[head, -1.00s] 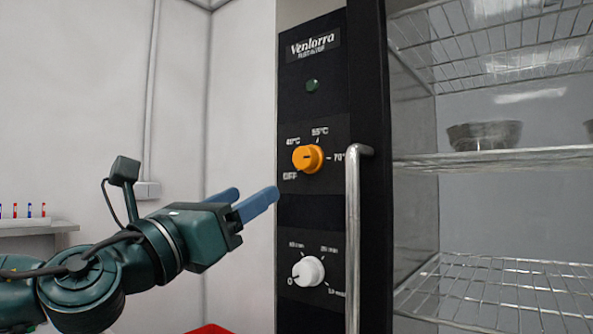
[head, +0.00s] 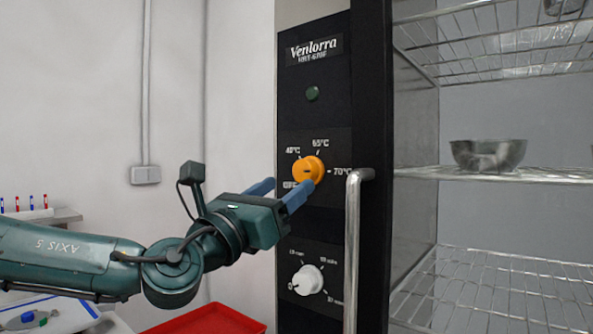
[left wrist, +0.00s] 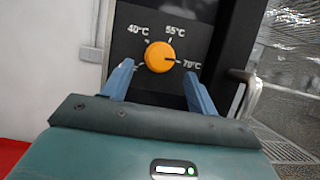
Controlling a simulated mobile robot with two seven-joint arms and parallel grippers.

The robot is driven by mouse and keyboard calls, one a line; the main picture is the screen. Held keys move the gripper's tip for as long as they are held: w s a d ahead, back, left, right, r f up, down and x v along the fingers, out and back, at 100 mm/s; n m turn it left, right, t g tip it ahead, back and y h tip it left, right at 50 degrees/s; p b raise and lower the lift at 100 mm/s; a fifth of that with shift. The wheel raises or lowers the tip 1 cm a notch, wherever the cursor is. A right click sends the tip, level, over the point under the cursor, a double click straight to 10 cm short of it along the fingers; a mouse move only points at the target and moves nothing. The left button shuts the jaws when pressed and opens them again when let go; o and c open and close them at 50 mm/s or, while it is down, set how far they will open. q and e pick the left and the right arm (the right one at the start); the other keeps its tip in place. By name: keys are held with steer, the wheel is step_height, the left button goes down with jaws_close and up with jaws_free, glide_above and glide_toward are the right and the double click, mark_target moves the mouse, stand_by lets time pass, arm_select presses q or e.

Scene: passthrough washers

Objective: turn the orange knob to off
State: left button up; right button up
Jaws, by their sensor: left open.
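The orange knob (head: 308,170) sits on the black control panel, with OFF, 40°C, 55°C and 70°C printed around it. It also shows in the left wrist view (left wrist: 160,57), where its dark mark points right, towards 70°C. My left gripper (head: 284,186) is open just in front of the panel, and one blue finger overlaps the knob's lower edge in the head view. In the left wrist view the two fingertips stand left and right below the knob; contact is not visible. My right gripper is not in view.
A vertical metal door handle (head: 352,250) stands right of the knob. A white knob (head: 307,280) is lower on the panel, and a green lamp (head: 312,93) above. Wire shelves with a metal bowl (head: 488,154) are at right. A red tray (head: 212,321) lies below.

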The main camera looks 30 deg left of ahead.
mark_target(302, 176)
arm_select(q)
steer(key=x, duration=0.3)
steer(key=shift+w+p, duration=0.1)
steer(key=shift+p, duration=0.2)
steer(key=shift+w+d+r, duration=0.1)
steer(key=shift+w+r, duration=0.1)
steer(key=shift+w, duration=0.3)
steer(key=c, duration=1)
steer(key=shift+f+n, duration=0.1)
steer(key=shift+n, duration=0.2)
